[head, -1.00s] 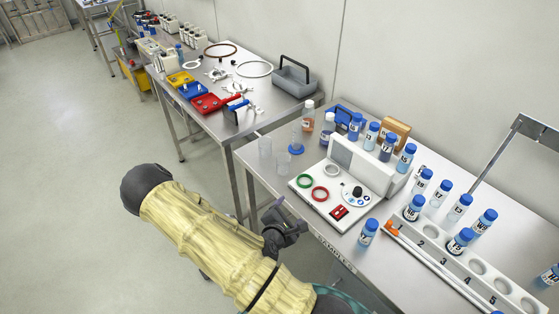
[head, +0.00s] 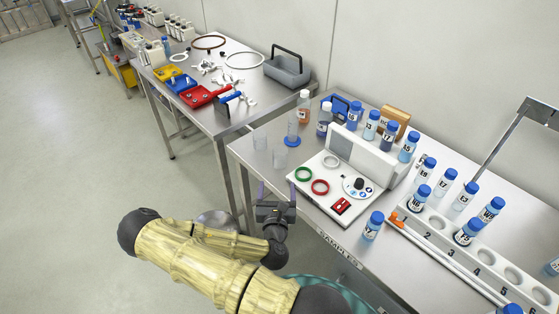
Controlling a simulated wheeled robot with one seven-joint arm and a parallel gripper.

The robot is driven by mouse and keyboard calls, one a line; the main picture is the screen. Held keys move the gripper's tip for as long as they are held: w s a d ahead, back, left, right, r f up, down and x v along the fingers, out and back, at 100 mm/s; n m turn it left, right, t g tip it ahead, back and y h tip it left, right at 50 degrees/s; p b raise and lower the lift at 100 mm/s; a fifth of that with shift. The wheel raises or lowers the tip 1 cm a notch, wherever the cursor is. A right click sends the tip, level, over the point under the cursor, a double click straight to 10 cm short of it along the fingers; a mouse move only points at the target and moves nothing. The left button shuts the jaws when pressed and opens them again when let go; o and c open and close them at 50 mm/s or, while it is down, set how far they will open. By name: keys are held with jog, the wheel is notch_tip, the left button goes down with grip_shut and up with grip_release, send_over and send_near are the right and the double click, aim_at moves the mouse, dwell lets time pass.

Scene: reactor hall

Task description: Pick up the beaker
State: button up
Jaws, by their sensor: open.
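Two small clear glass vessels stand near the left front corner of the sample table in the head view. The nearer, wider one looks like the beaker (head: 280,157); the other clear vessel (head: 260,140) stands just behind and left of it. Both appear upright and empty. My gripper (head: 277,190) is in front of the table's near edge, with its two fingers apart and pointing up the picture towards the beaker. Nothing is between the fingers, and a gap shows between them and the beaker.
A clear cylinder on a blue base (head: 292,134) stands just behind the beaker. The white instrument panel (head: 330,190) with coloured rings is close on its right. Several blue-capped bottles and a numbered rack (head: 470,255) fill the table's right. A second table (head: 222,120) stands at the left.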

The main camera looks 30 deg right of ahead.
aim_at(279, 158)
jog(key=b+x, duration=0.1)
jog(key=b, duration=0.1)
jog(key=b+x, duration=0.4)
jog(key=shift+w+f+b, duration=0.15)
jog(key=shift+f+b, duration=0.1)
jog(key=shift+b, duration=0.15)
jog(key=shift+w+d+b, duration=0.3)
jog(key=shift+b, duration=0.95)
jog(key=shift+w+d+b, duration=0.1)
jog(key=shift+d+b, duration=0.1)
jog(key=shift+b, duration=0.65)
jog(key=x, duration=0.2)
jog(key=p+x, duration=0.1)
jog(key=x, duration=0.1)
jog(key=shift+w+d+r+p, duration=0.2)
jog(key=shift+w+r+p, duration=0.05)
jog(key=shift+w+p, duration=0.1)
